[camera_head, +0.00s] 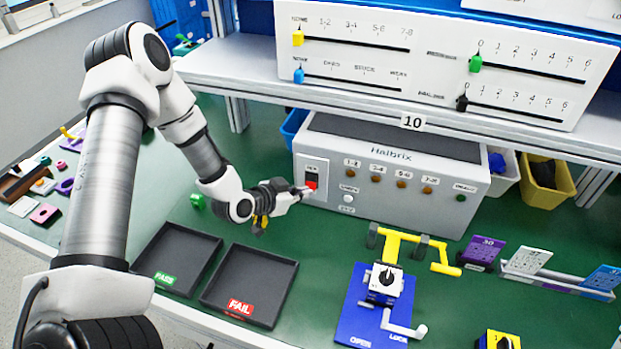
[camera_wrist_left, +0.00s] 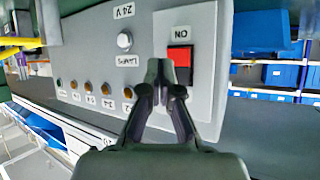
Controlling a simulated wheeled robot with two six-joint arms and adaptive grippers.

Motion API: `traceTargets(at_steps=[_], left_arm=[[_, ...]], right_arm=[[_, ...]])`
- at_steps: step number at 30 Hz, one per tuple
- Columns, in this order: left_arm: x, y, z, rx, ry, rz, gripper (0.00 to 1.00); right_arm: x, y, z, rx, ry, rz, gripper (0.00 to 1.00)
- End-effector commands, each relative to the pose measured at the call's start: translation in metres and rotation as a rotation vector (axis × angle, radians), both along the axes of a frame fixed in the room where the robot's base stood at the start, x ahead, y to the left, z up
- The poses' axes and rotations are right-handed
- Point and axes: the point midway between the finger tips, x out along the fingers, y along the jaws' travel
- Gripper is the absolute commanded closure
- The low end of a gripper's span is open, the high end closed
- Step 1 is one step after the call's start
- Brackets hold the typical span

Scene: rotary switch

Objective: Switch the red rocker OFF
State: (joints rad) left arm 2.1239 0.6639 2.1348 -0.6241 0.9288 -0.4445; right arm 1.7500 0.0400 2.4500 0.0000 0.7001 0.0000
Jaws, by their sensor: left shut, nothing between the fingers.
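The red rocker (camera_head: 311,185) sits in a white plate at the left of the grey Halbrix box's front. It also shows in the left wrist view (camera_wrist_left: 181,57), where the picture is upside down and an ON label stands beside it. My left gripper (camera_head: 306,191) is shut and empty, with its fingertips at the lower part of the rocker. In the left wrist view its tips (camera_wrist_left: 160,70) cover one corner of the rocker. I cannot tell whether they touch it. The rocker's tilt is not clear. My right gripper is not in view.
The Halbrix box (camera_head: 400,200) has a white button (camera_head: 348,198) and several orange lamps right of the rocker. A shelf with a slider panel (camera_head: 440,60) hangs above. PASS (camera_head: 180,258) and FAIL (camera_head: 250,285) trays lie in front. A blue fixture (camera_head: 375,310) stands to the right.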

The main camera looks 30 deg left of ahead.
Motion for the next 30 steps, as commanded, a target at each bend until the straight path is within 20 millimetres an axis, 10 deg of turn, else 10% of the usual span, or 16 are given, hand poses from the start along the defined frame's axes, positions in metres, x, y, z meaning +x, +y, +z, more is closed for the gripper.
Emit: traceTargets(at_steps=[12,30], left_arm=[[-0.037,-0.009,-0.004,-0.001,0.001,0.001,1.00],[-0.038,-0.009,0.004,0.001,0.000,0.000,1.00]], right_arm=[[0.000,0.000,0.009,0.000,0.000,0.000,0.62],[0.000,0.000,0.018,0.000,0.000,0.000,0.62]])
